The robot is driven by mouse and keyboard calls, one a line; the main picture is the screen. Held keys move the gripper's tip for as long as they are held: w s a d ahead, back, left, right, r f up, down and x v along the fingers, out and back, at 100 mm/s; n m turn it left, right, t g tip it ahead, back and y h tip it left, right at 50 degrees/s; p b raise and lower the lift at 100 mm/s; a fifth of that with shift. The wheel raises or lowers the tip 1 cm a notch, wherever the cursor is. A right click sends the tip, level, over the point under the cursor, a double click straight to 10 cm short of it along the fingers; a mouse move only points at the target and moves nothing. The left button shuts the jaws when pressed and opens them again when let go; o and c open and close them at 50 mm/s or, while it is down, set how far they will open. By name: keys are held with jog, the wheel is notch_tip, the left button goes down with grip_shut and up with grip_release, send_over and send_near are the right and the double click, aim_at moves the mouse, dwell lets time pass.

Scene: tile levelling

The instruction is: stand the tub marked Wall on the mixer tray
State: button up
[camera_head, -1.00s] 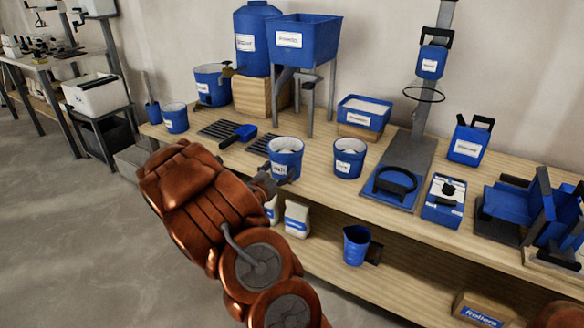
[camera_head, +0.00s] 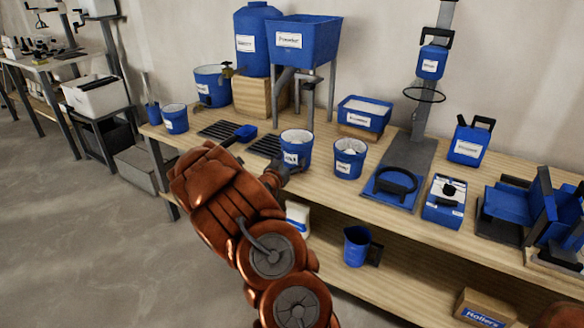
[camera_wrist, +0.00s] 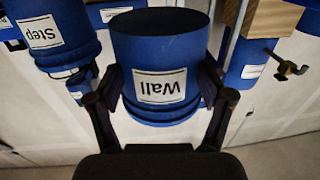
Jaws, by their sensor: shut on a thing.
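The blue tub marked Wall (camera_head: 292,160) is held by my gripper (camera_head: 281,174) over the front of the bench. In the wrist view the tub (camera_wrist: 160,55) fills the middle, its label upside down, with my gripper's two fingers (camera_wrist: 160,98) shut against its sides. A tall mixer-like stand is to the right in the head view; on its grey base lies a blue tray (camera_head: 377,203) with a black ring on it. I take this as the mixer tray, though no label on it is legible.
Behind are a blue hopper (camera_head: 305,40) on legs and a white-filled bin (camera_head: 364,113). A blue box (camera_head: 443,203) stands right of the stand.

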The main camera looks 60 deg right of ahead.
aim_at(292, 166)
jog(key=shift+d, duration=0.55)
notch_tip(292, 166, down, 3)
jog(key=shift+f+b, duration=0.1)
jog(key=shift+b, duration=0.25)
jog(key=shift+w, duration=0.1)
jog(key=o, duration=1.7)
jog(key=shift+f, duration=0.15)
jog(key=shift+a, duration=0.1)
jog(key=shift+s+a+p, duration=0.15)
jog(key=shift+a, duration=1.15)
jog(key=shift+s+a+p, duration=0.15)
jog(key=shift+s+a, duration=0.05)
jog(key=shift+a, duration=1.05)
jog(key=shift+s+a+p, duration=0.15)
jog(key=shift+a, duration=1.15)
